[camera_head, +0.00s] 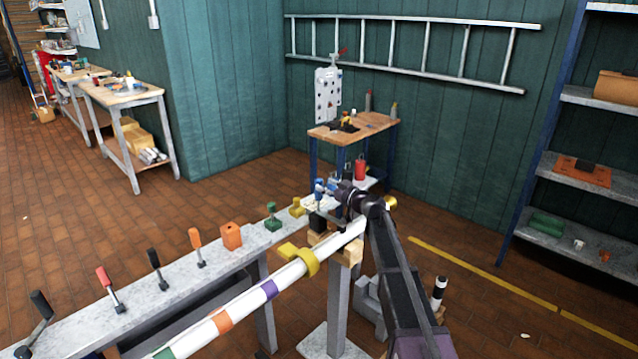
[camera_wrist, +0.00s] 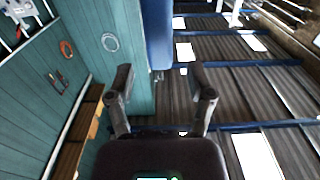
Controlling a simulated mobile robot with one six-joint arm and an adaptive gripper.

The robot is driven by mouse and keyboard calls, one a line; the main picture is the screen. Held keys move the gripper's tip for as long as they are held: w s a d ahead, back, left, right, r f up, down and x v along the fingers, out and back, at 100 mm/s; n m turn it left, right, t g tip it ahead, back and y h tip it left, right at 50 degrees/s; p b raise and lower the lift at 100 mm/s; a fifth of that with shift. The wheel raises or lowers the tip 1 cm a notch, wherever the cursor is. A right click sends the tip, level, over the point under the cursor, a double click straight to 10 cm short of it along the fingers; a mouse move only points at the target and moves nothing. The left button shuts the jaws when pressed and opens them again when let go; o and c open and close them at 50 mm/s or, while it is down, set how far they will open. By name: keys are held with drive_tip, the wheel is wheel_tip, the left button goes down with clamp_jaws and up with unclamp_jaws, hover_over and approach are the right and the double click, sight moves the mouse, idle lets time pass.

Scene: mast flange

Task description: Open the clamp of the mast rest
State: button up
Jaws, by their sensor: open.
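The white mast (camera_head: 345,240) with coloured bands runs diagonally across the lower head view. Its far end lies over a wooden block (camera_head: 349,252) on a grey post, which looks like the mast rest. A yellow collar with a tab (camera_head: 302,261) sits around the mast just before the block. I cannot tell whether this is the clamp or whether it is open. My gripper shows in the wrist view (camera_wrist: 162,82), its two fingers apart with nothing between them. In the head view my dark arm reaches up beside the mast's end and hides part of the rest area.
A grey bench (camera_head: 180,278) with several coloured handles and blocks runs left of the mast. A wooden-topped table (camera_head: 375,125) stands behind, with a ladder (camera_head: 400,50) on the teal wall. Shelves (camera_head: 545,175) stand at right. Brick floor is free on the left and right.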

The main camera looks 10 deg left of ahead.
sight(322, 183)
drive_tip(key=shift+x, duration=1.75)
clamp_jaws()
